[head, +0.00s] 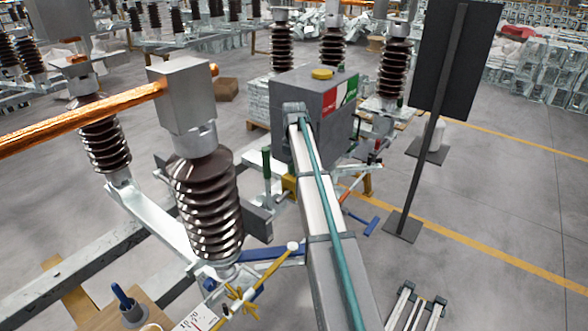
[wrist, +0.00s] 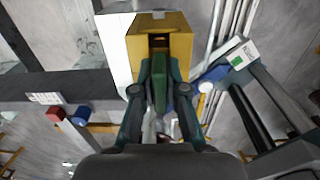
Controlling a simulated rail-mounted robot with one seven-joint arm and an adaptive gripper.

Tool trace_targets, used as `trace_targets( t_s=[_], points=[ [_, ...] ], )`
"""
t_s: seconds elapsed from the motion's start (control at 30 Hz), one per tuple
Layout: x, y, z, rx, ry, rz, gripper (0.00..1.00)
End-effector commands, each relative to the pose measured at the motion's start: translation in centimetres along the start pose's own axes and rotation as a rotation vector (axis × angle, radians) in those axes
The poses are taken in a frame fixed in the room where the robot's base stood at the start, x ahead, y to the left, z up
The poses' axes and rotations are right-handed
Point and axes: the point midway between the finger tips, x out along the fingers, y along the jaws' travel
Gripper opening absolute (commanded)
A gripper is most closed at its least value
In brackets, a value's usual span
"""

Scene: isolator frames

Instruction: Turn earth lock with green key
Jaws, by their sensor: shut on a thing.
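In the wrist view a yellow lock block (wrist: 160,40) with a dark slot in its front stands straight ahead of my gripper. The green key (wrist: 159,92) is upright between my gripper's (wrist: 160,85) two dark fingers, which are closed on its sides. The key's far end lies at the slot of the yellow block; how deep it sits is hidden. In the head view a small yellow block (head: 290,184) shows below the grey cabinet, partly covered by a long beam. My gripper cannot be made out in the head view.
A grey cabinet (head: 310,105) with red and green labels stands behind the yellow block. Brown ribbed insulators (head: 205,205) and a copper bar (head: 85,117) are at the left. In the wrist view, a dark beam (wrist: 60,88) is at left and a blue part (wrist: 212,75) at right.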

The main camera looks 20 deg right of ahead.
Motion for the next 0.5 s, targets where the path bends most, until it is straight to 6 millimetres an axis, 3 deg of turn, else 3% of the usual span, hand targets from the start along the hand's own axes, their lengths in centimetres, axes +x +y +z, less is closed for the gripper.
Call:
trace_targets(
  t_s=[0.33, 0.5],
  points=[
    [-0.03, 0.0, 0.0, 0.002, 0.0, 0.0, 0.0],
    [-0.11, 0.0, 0.0, 0.106, 0.0, 0.0, 0.0]
  ],
)
